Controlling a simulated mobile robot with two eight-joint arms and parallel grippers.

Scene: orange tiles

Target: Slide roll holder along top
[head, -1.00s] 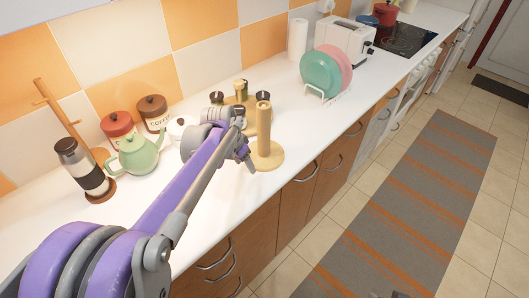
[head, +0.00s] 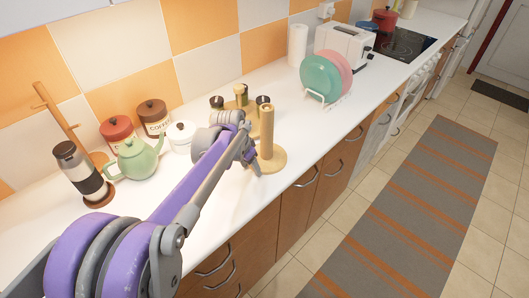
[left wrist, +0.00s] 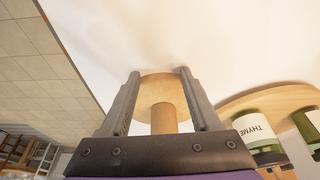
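The roll holder (head: 267,133) is a pale wooden post on a round base, upright on the white countertop near its front edge. My left gripper (head: 252,160) points down just left of the post, low near the base. In the left wrist view the two fingers of my left gripper (left wrist: 158,75) are spread, with the post of the roll holder (left wrist: 163,118) and part of its base showing between them. I cannot tell whether a finger touches the wood. My right gripper is not in view.
A spice stand (head: 240,95) with jars is close behind the holder; a THYME jar (left wrist: 258,133) shows at right. A dish rack with plates (head: 320,78) and a toaster (head: 343,44) stand farther along. A teapot (head: 138,158) is left. Counter between holder and rack is clear.

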